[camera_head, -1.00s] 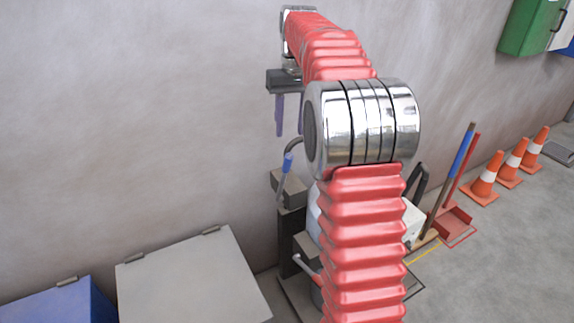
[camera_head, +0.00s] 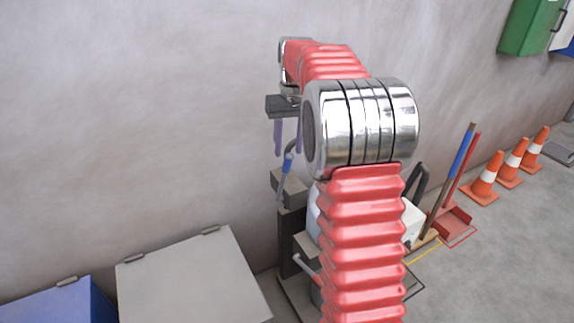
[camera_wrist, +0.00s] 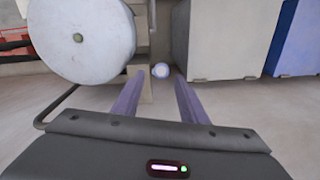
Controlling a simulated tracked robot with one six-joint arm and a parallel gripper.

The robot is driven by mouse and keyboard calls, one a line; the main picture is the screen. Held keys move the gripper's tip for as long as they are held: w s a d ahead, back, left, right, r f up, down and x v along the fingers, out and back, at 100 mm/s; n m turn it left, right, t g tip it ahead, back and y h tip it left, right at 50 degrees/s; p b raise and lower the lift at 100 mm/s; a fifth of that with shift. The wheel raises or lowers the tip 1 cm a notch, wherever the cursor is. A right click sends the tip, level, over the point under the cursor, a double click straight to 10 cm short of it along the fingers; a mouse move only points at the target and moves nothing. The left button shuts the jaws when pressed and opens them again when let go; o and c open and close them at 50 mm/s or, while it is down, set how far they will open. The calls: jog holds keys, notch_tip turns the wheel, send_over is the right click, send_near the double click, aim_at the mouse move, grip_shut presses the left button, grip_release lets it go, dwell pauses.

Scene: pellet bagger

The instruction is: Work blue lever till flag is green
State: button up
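The blue lever (camera_head: 287,164) stands up from a grey block on the machine, with a bent dark metal rod at its top. My gripper (camera_head: 288,150) is just above and around the lever's top in the head view, its two purple fingers pointing down. In the wrist view my gripper (camera_wrist: 155,76) is open, and a round pale end, apparently the lever's (camera_wrist: 161,71), shows between the fingertips. I see no contact with either finger. I cannot make out the flag in either view; my arm hides part of the machine.
A second, pale handle (camera_head: 306,266) sticks out lower on the machine. A grey bin (camera_head: 190,280) and a blue bin (camera_head: 65,305) stand at the left by the wall. A broom (camera_head: 459,160), dustpan (camera_head: 450,218) and orange cones (camera_head: 485,180) stand at the right.

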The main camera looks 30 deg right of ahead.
aim_at(287, 171)
jog(key=f, duration=0.7)
jog(key=shift+a, duration=0.25)
jog(key=shift+c, duration=0.6)
grip_shut()
